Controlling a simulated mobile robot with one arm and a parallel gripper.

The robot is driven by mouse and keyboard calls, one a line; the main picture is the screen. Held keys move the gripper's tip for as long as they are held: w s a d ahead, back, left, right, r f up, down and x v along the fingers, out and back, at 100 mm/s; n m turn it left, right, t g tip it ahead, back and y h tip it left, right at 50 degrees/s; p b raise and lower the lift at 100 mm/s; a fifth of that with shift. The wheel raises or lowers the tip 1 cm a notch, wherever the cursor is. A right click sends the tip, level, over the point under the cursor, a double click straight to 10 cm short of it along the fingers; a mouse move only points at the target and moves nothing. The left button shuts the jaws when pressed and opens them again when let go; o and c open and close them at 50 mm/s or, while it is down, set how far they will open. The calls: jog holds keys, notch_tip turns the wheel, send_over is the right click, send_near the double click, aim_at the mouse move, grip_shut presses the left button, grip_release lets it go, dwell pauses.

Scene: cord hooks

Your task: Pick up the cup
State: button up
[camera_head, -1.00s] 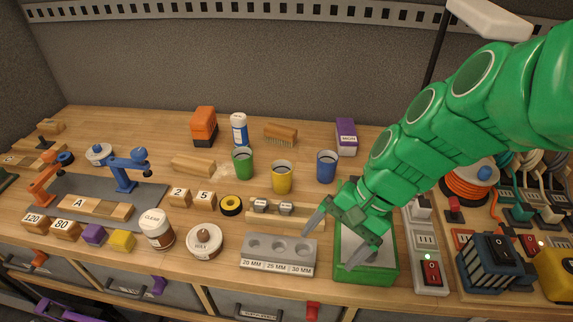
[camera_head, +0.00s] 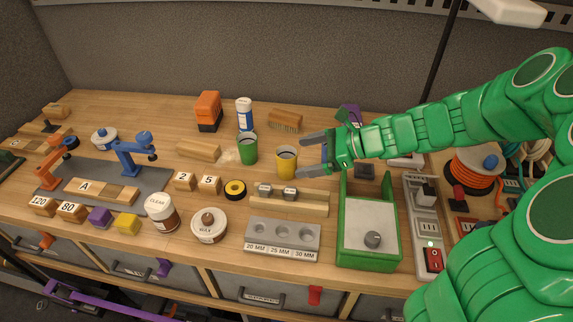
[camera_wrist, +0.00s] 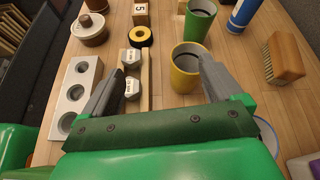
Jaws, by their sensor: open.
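Three cups stand upright on the bench. The yellow cup (camera_head: 286,163) is beside my open, empty gripper (camera_head: 303,155), just left of its fingertips. In the wrist view the yellow cup (camera_wrist: 184,75) appears between the fingers (camera_wrist: 160,64), close to the right finger, which overlaps its edge. I cannot tell whether they touch. The green cup (camera_head: 247,150) stands left of the yellow one; it also shows in the wrist view (camera_wrist: 198,20). The blue cup is hidden by my gripper in the head view; part of its rim (camera_wrist: 266,134) shows at lower right in the wrist view.
A wooden holder with two metal weights (camera_head: 288,205) and a grey block with holes (camera_head: 283,238) lie in front. A green-edged tray (camera_head: 370,256) is at right. A brush (camera_head: 286,120) and a blue-white bottle (camera_head: 244,115) stand behind the cups.

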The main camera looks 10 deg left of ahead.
aim_at(286, 155)
jog(key=shift+w+a+f+m+t+y, duration=0.1)
jog(key=shift+w+a+f+m+t, duration=0.1)
jog(key=shift+w+a+f+m, duration=0.55)
jog(key=shift+w+a+f+m+t+y, duration=0.1)
jog(key=shift+w+a+f+m+t, duration=0.15)
jog(key=shift+w+a+f, duration=0.9)
jog(key=shift+w+a+f+m+t+y, duration=0.15)
jog(key=shift+w+a+f+m, duration=0.45)
jog(key=shift+a, duration=0.65)
jog(key=shift+s+f, duration=0.1)
jog(key=shift+c, duration=0.2)
jog(key=c, duration=1)
